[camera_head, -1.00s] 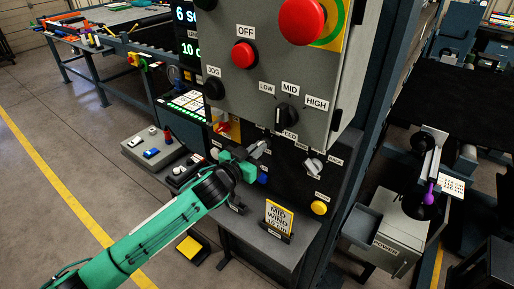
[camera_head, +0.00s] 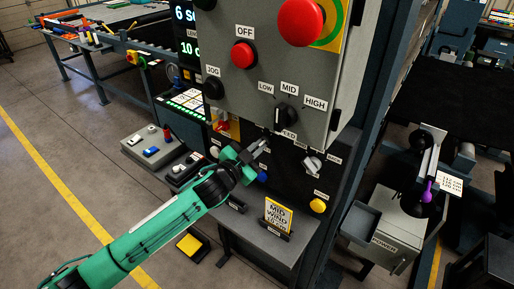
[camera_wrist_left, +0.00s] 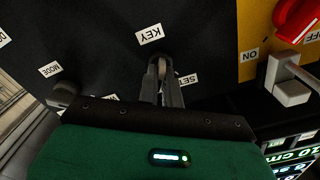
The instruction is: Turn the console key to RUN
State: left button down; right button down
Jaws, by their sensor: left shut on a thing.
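My left gripper (camera_head: 264,143) reaches up to the black lower panel of the console (camera_head: 300,165), below the grey box. In the left wrist view its two fingers (camera_wrist_left: 162,78) are shut on the console key (camera_wrist_left: 162,66), just beside the white KEY label (camera_wrist_left: 150,34). Only a small bit of the key shows between the fingertips. A SET label (camera_wrist_left: 187,80) is close by on the panel. The fingers hide the key's marks, and I cannot read a RUN mark or the key's angle. My right gripper is not in view.
A grey selector knob (camera_head: 312,165) and a yellow button (camera_head: 318,205) are to the right of the gripper. Above are the LOW-MID-HIGH knob (camera_head: 286,116) and red buttons. A red switch on a yellow plate (camera_wrist_left: 296,20) is near the gripper. A MID WIND card (camera_head: 278,215) stands below.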

pick_arm(q)
jog(key=c, duration=1.6)
grip_release()
jog(key=b+v, duration=0.4)
jog(key=v, duration=0.9)
jog(key=shift+s+a+b, duration=0.25)
jog(key=shift+s+b, duration=0.1)
jog(key=shift+b, duration=0.05)
